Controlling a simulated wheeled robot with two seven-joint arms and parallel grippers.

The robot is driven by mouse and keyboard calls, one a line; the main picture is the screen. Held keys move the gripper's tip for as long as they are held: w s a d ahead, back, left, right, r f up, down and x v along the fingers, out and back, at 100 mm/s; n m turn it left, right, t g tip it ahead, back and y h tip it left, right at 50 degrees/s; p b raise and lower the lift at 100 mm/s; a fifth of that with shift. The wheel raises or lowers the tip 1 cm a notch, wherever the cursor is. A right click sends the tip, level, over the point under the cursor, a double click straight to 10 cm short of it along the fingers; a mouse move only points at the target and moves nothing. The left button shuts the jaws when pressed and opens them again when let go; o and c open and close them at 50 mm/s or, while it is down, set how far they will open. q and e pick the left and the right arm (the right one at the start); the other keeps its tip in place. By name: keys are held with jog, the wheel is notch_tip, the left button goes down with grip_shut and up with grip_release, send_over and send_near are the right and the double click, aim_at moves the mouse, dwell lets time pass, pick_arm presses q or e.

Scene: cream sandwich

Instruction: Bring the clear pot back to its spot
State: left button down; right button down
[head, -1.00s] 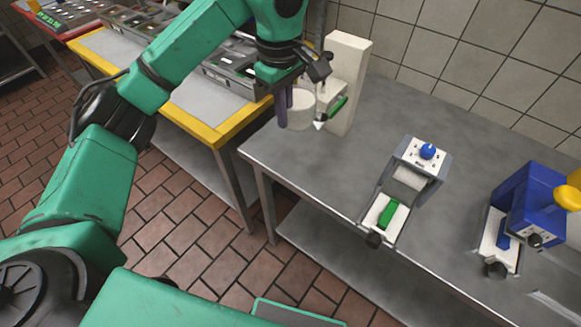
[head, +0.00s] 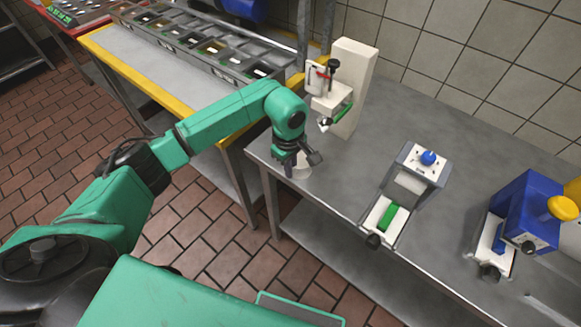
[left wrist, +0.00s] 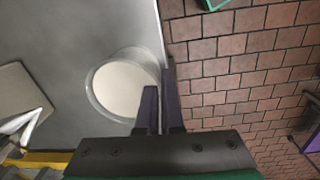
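The clear pot (left wrist: 121,86) holds white cream and shows from above in the left wrist view. In the head view, the pot (head: 300,170) is partly hidden behind my left gripper (head: 290,168), at or just above the left end of the grey steel table (head: 345,190). In the left wrist view, my left gripper's dark fingers (left wrist: 160,100) are nearly together, shut on the pot's wall at its right rim. Whether the pot's base touches the table is unclear. My right gripper is not in view.
A white dispenser stand (head: 352,85) with a green lever is behind the pot. A grey-white device with a blue knob (head: 427,158) and a blue machine (head: 522,215) stand to the right. A yellow-edged table (head: 150,90) with bins is at left.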

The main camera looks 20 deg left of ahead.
pick_arm(q)
jog(key=c, duration=1.1)
grip_release()
jog(key=shift+r+p, duration=0.25)
jog(key=shift+p, duration=0.1)
jog(key=r+b, duration=0.1)
jog(key=r, duration=0.3)
jog(key=r+b, duration=0.1)
jog(key=r, duration=0.2)
jog(key=r+b, duration=0.2)
jog(key=r, duration=0.2)
jog(key=shift+s+a+r, duration=0.15)
jog(key=shift+s+r, duration=0.15)
jog(key=shift+r, duration=0.05)
